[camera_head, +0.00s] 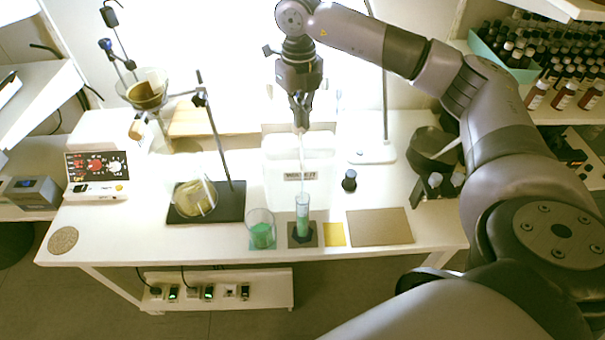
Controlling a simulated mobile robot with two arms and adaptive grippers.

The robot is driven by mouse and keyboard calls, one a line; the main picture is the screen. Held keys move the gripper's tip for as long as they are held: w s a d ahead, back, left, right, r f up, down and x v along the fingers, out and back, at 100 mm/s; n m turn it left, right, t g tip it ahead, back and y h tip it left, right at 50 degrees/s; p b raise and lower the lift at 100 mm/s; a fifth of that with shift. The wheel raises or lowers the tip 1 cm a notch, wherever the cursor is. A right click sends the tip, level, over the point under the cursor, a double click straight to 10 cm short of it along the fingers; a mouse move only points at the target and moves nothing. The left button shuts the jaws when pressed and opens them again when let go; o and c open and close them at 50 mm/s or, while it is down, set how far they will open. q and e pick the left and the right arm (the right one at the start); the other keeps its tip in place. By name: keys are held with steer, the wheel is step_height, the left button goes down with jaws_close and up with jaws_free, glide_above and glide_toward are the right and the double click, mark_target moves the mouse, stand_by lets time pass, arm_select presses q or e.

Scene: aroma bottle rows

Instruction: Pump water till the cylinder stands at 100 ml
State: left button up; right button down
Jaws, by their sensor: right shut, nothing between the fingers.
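The graduated cylinder (302,218) stands upright on a small dark square mat at the front middle of the bench. It holds pale green liquid; the scale is too small to read. A translucent white water container (279,172) with a dark label stands behind it. A thin pale tube (302,152) runs down in front of the container toward the cylinder. My right gripper (300,122) points down, shut and empty, over the top of the container. Its fingertips hide the pump's top, so I cannot tell whether they touch it. My left gripper is out of view.
A round flask (195,199) stands by a rod stand at left. A small dark bottle (349,181) stands right of the container.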

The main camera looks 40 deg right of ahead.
steer(key=shift+s+f+b, duration=0.1)
steer(key=shift+f+b, duration=0.35)
steer(key=shift+f, duration=0.35)
steer(key=shift+r, duration=0.15)
steer(key=shift+r+p, duration=1.15)
steer(key=shift+r, duration=0.5)
steer(key=shift+r, duration=0.15)
step_height(320, 180, up, 6)
steer(key=p, duration=0.4)
